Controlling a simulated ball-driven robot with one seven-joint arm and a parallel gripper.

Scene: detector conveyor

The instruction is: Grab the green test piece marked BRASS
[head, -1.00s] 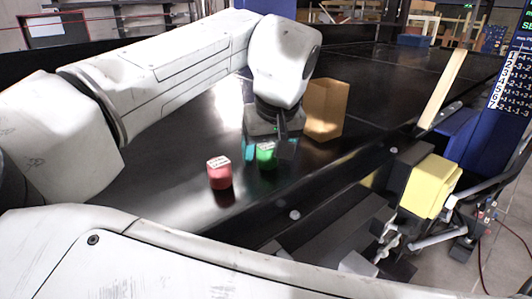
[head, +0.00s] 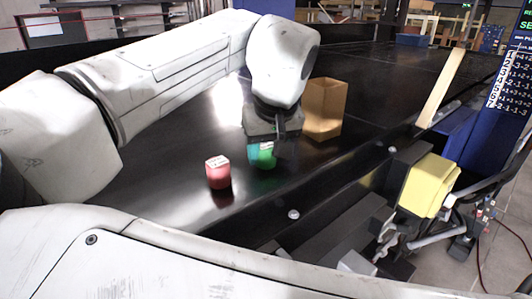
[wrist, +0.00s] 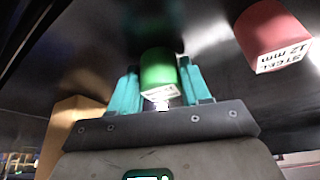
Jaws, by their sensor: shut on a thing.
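The green test piece (wrist: 158,70) sits between the teal fingers of my gripper (wrist: 160,85) in the wrist view, and the fingers are shut on it. Its white label is turned edge-on and cannot be read. In the head view the green piece (head: 265,158) shows just under my gripper (head: 262,150), partly hidden by the fingers, at or close above the black belt. A red test piece (head: 218,174) stands on the belt to the left of it. In the wrist view the red piece (wrist: 272,35) has a label reading STEEL 12 mm.
A tan open box (head: 326,108) stands on the black conveyor belt (head: 160,185) just right of my gripper. A yellow block (head: 428,185) and grey machine parts lie beyond the belt's right edge. A pale wooden bar (head: 441,88) leans farther back.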

